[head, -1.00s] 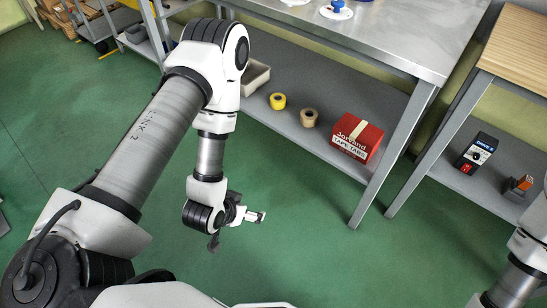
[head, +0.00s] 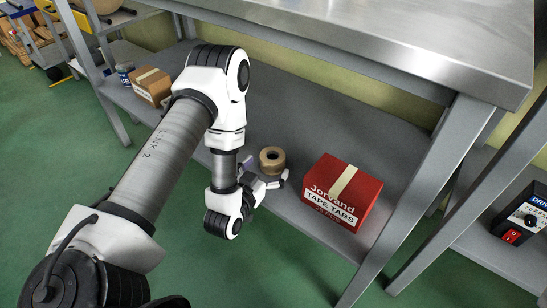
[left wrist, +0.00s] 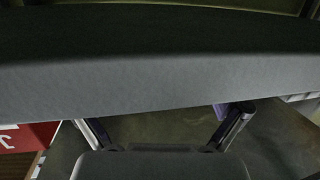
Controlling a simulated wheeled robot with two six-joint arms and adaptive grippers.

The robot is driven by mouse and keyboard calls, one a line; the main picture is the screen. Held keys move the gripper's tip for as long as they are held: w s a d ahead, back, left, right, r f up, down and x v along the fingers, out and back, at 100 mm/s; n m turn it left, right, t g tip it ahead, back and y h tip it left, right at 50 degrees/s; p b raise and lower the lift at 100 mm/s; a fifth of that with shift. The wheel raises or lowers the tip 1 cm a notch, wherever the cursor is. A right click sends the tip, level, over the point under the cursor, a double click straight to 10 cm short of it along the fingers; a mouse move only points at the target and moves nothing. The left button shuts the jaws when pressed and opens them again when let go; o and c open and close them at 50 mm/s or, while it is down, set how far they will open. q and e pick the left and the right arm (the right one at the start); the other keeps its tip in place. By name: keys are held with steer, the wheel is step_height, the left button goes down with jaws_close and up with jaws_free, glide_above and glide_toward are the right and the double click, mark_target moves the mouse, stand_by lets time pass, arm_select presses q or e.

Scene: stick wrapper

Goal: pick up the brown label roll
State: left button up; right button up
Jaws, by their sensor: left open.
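The brown label roll (head: 272,160) lies on the lower grey shelf (head: 310,112) in the head view, left of the red box. I cannot make the roll out in the left wrist view. My left gripper (head: 268,177) is open and empty at the front edge of the shelf, just in front of the roll in the picture. Whether it touches the roll cannot be told. Its two spread fingers (left wrist: 165,126) show at the bottom of the left wrist view, with a wide grey band beyond them. My right gripper is out of view.
The red tape tabs box (head: 342,192) stands right of the roll. A brown carton (head: 152,87) sits at the shelf's left end. The metal tabletop (head: 420,40) overhangs the shelf, and a table leg (head: 420,190) rises at the right.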

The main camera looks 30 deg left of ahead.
mark_target(273, 159)
arm_select(q)
steer(key=x, duration=0.1)
steer(key=b+x, duration=0.1)
steer(key=x, duration=0.1)
steer(key=shift+w+a+f+b, duration=0.15)
steer(key=shift+f+b, duration=0.15)
steer(key=shift+w, duration=0.35)
steer(key=shift+r, duration=0.15)
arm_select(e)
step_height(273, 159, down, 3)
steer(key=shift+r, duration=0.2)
arm_select(q)
steer(key=c, duration=1.2)
steer(key=shift+c, duration=0.2)
